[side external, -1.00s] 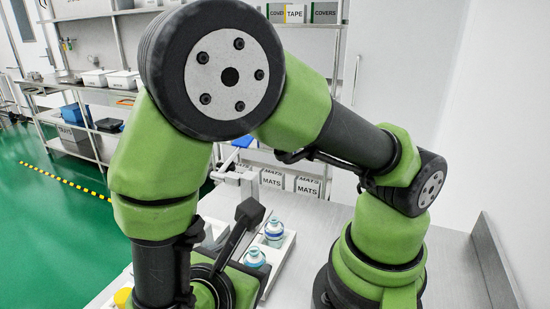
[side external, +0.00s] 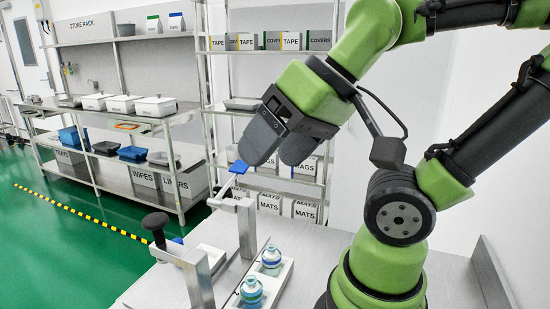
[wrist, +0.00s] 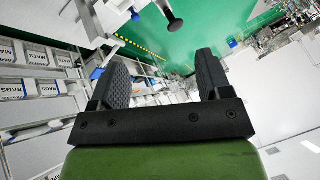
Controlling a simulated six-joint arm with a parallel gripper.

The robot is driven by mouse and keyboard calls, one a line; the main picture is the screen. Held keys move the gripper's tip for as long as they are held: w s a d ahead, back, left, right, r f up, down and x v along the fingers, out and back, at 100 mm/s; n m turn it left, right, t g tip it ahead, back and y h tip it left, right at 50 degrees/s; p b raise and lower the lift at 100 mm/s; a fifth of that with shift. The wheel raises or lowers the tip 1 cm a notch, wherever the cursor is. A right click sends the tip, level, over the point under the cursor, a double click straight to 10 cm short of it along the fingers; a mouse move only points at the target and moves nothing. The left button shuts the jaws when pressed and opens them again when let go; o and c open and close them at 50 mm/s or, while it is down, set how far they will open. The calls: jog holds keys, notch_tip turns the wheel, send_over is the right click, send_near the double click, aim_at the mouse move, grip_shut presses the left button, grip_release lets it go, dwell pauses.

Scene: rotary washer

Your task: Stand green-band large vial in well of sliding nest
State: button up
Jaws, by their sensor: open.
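My gripper (side external: 274,158) is high in the side view, its dark fingers spread and empty, well above the bench. In the wrist view its two fingers (wrist: 160,72) stand apart with nothing between them. Two vials with blue-teal bands stand upright in a white tray: a nearer vial (side external: 251,293) and a farther vial (side external: 271,260). I cannot make out a clear green band on either. A sliding nest with an empty well cannot be made out; the lower left of the bench is partly cut off by the frame.
A metal frame (side external: 246,228) stands beside the tray. A lever with a blue end (side external: 238,167) rises just below my gripper. A black knob (side external: 155,222) stands on the left. Bench (side external: 325,250) right of the tray is clear. Store racks stand behind.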

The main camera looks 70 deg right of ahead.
dwell(0.4)
jog(key=g+h, duration=0.2)
jog(key=g, duration=0.5)
send_over(251, 283)
notch_tip(251, 283, down, 17)
jog(key=shift+w+d+f, duration=0.15)
notch_tip(251, 283, down, 4)
jog(key=shift+f, duration=0.25)
jog(key=shift+d+f, duration=0.15)
jog(key=shift+f, duration=3)
jog(key=shift+c, duration=0.2)
jog(key=c, duration=1.1)
jog(key=shift+o, duration=0.2)
jog(key=shift+r, duration=0.15)
